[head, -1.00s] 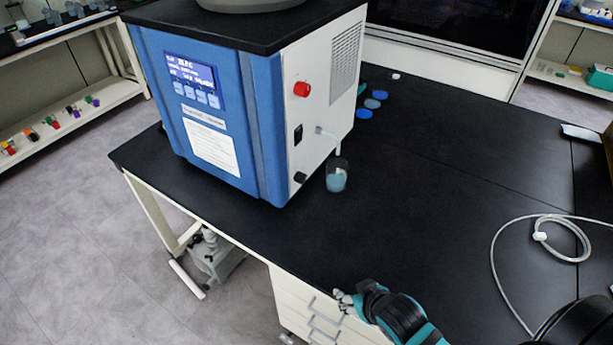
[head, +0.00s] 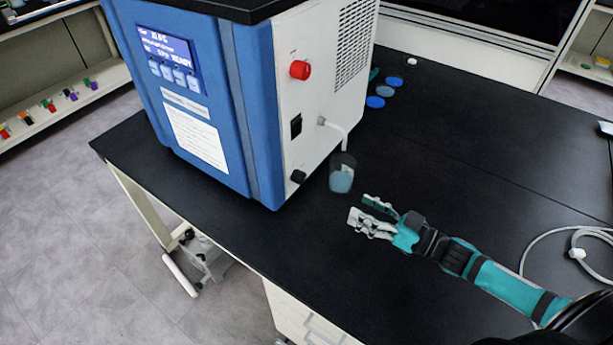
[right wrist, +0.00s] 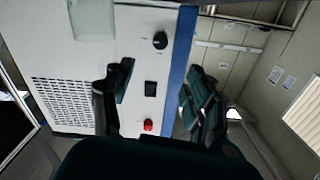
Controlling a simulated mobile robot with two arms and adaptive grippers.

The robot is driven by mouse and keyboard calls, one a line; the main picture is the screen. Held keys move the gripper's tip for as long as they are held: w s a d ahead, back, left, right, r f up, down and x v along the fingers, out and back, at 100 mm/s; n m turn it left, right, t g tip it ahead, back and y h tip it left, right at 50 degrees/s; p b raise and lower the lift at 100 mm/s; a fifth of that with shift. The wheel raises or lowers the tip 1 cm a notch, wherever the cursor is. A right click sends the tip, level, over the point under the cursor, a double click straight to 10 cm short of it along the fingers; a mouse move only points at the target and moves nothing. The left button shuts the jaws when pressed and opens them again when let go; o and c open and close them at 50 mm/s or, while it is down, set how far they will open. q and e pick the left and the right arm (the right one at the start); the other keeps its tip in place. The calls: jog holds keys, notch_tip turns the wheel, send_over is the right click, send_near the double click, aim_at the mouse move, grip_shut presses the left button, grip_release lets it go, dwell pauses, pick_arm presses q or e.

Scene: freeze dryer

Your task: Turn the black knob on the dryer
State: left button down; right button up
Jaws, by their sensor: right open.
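The dryer (head: 195,110) is a blue and white box on the black bench. Its black knob (head: 298,176) sits low on the white side panel, near the front edge. In the right wrist view the black knob (right wrist: 160,40) shows between and beyond the fingers. My right gripper (head: 362,211) is open and empty, to the right of the knob and apart from it, with its fingers pointing at the dryer. In the right wrist view its two fingers (right wrist: 160,75) are spread wide. My left gripper is not in view.
A beaker of bluish liquid (head: 341,178) stands under the side spout, close to the knob and the right gripper. A red knob (head: 299,69) and a black switch (head: 295,126) are above. Blue discs (head: 375,102) lie behind. A coiled white tube (head: 578,252) lies right.

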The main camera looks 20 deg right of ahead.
aim_at(304, 179)
jog(key=p+x, duration=0.2)
jog(key=x, duration=1.4)
jog(key=shift+w+a, duration=0.25)
jog(key=shift+w, duration=0.05)
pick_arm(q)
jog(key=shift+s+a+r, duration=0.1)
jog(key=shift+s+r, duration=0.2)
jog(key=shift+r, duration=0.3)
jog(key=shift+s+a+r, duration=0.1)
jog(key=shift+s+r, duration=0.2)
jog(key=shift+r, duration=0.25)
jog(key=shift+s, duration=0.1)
pick_arm(e)
grip_shut()
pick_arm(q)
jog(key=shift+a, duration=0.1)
